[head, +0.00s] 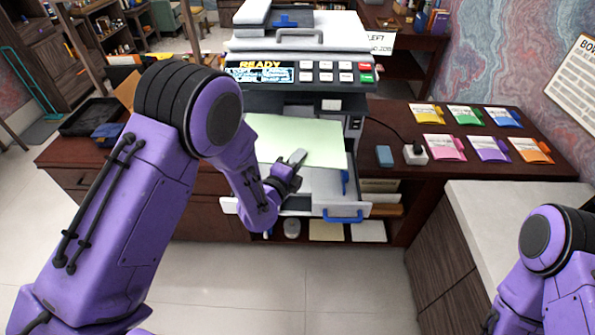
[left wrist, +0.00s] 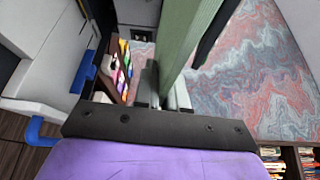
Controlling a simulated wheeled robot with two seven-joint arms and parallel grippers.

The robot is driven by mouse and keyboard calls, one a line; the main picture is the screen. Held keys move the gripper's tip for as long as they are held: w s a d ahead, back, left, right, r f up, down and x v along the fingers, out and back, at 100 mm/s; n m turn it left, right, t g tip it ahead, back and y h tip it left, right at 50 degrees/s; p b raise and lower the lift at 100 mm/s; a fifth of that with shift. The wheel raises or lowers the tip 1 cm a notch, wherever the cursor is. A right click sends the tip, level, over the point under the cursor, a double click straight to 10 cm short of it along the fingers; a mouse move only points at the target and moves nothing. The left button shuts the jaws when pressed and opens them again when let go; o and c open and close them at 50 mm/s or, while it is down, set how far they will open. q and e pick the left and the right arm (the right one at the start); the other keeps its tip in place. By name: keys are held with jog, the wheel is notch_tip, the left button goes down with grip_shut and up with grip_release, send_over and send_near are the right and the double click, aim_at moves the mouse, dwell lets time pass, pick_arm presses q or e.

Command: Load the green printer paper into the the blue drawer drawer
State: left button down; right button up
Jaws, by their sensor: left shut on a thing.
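The pale green printer paper (head: 310,138) is a flat stack in front of the printer, above the open drawer. My left gripper (head: 296,158) is shut on its near edge; the left wrist view shows the green stack (left wrist: 190,42) between the fingers (left wrist: 163,92). The blue drawer (head: 318,184), a pale tray with a blue front handle (head: 343,216), is pulled out below the paper. My arm and the paper hide part of its inside. The drawer's blue handle also shows in the left wrist view (left wrist: 42,132). My right gripper is out of view.
The printer (head: 300,75) stands behind the paper with a READY screen. A blue block (head: 384,156), a white plug box (head: 415,154) and several coloured packets (head: 489,149) lie on the desk to the right. A grey-topped cabinet (head: 515,215) stands at front right.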

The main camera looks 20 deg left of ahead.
pick_arm(q)
jog(key=shift+r, duration=0.4)
notch_tip(320, 180, down, 7)
jog(key=b, duration=0.6)
send_over(298, 205)
notch_tip(298, 205, down, 7)
jog(key=shift+r, duration=0.15)
jog(key=f+b, duration=0.2)
jog(key=f, duration=0.1)
jog(key=f+b, duration=0.1)
jog(key=shift+s+f, duration=0.15)
jog(key=shift+s, duration=0.15)
jog(key=shift+w, duration=0.25)
jog(key=c, duration=1.3)
grip_release()
jog(key=shift+o, duration=0.5)
jog(key=shift+s, duration=0.15)
